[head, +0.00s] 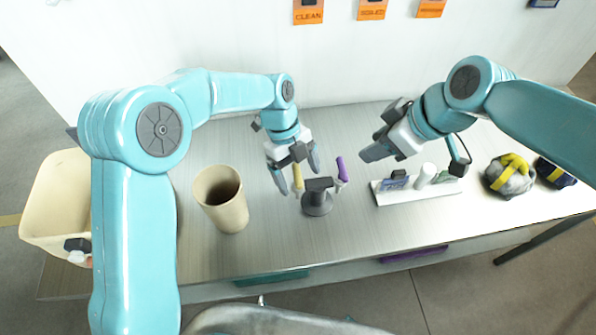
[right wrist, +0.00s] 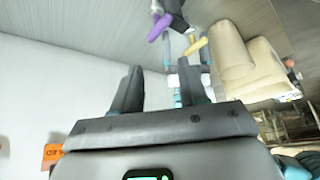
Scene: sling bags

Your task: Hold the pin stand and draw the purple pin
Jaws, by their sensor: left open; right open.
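The dark grey pin stand (head: 317,200) stands upright on the table near the middle of the head view. The purple pin (head: 342,168) sits at its right side and the yellow pin (head: 298,178) at its left. My left gripper (head: 298,172) is open and points down at the stand's left side, its fingers near the yellow pin; contact is unclear. My right gripper (head: 370,150) is open and empty, pointing left, up and right of the purple pin. In the right wrist view the purple pin (right wrist: 160,27) shows beyond my open fingers (right wrist: 158,90), apart from them.
A tan cup (head: 226,208) stands left of the stand. A cream bin (head: 48,215) is at the far left. A white rack (head: 405,195) with small items stands right of the stand, below my right arm. A grey and yellow bag (head: 510,178) and a dark bag (head: 555,173) lie at the right.

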